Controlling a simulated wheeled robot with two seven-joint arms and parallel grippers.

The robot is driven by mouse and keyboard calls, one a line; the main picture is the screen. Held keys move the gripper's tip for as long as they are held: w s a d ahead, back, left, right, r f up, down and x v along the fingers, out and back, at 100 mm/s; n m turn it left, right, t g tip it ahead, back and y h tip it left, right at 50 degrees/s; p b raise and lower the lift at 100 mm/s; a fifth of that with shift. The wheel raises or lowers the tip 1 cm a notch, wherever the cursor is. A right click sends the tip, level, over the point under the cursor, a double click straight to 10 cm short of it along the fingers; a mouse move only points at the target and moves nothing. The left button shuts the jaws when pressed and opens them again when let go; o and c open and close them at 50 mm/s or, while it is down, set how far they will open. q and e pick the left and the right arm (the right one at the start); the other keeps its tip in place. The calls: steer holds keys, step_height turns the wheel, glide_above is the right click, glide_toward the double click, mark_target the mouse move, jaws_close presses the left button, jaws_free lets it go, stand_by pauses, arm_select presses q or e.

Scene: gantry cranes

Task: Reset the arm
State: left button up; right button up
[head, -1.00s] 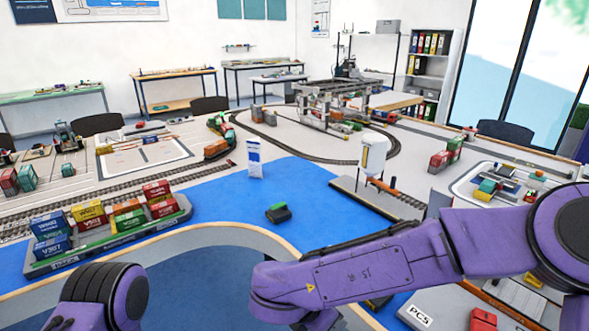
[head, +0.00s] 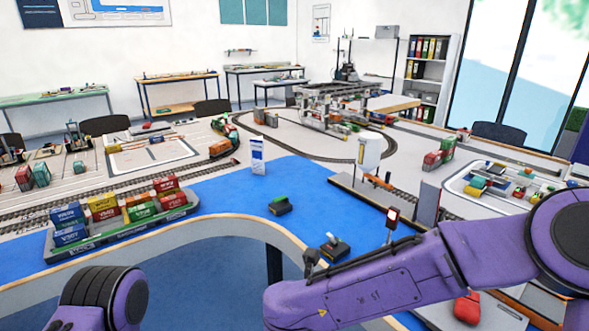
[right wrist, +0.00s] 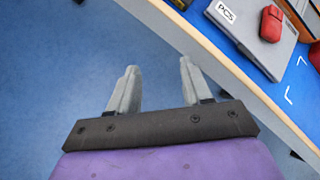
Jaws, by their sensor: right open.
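My right arm (head: 365,280) is purple and reaches across the lower right of the head view. Its gripper lies outside that view. In the right wrist view my right gripper (right wrist: 156,85) has its two grey fingers spread apart with nothing between them. It hangs over blue floor, beside the table edge (right wrist: 225,65). My left arm (head: 105,298) shows only as a purple and black joint at the lower left of the head view. My left gripper is not in view.
A container ship model (head: 125,228) sits on the blue table area at left. A gantry crane (head: 335,100) stands farther back. A white tank (head: 369,152) stands at centre right. A red object (right wrist: 271,24) lies on a grey PC5 panel (right wrist: 245,30) near the table edge.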

steer(key=s+d+f+n+t+y, duration=0.1)
steer(key=s+d+f+n, duration=0.1)
steer(key=d+f+n, duration=0.55)
steer(key=s+d+f+n+y, duration=0.1)
steer(key=s+d+f+n, duration=0.1)
steer(key=f+n, duration=0.95)
steer(key=s+d+f+n+g, duration=0.1)
steer(key=s+d+f+n, duration=0.2)
steer(key=s, duration=0.4)
steer(key=s+d+f+n+g, duration=0.2)
steer(key=s+d+f+n, duration=0.1)
steer(key=s+d, duration=0.3)
steer(key=s+d+f+n+g, duration=0.2)
steer(key=s+d+f+n, duration=0.1)
steer(key=s, duration=0.6)
steer(key=shift+s+d+n+h, duration=0.2)
steer(key=shift+d+n+h, duration=0.2)
steer(key=shift+d+n, duration=0.5)
steer(key=shift+d, duration=0.2)
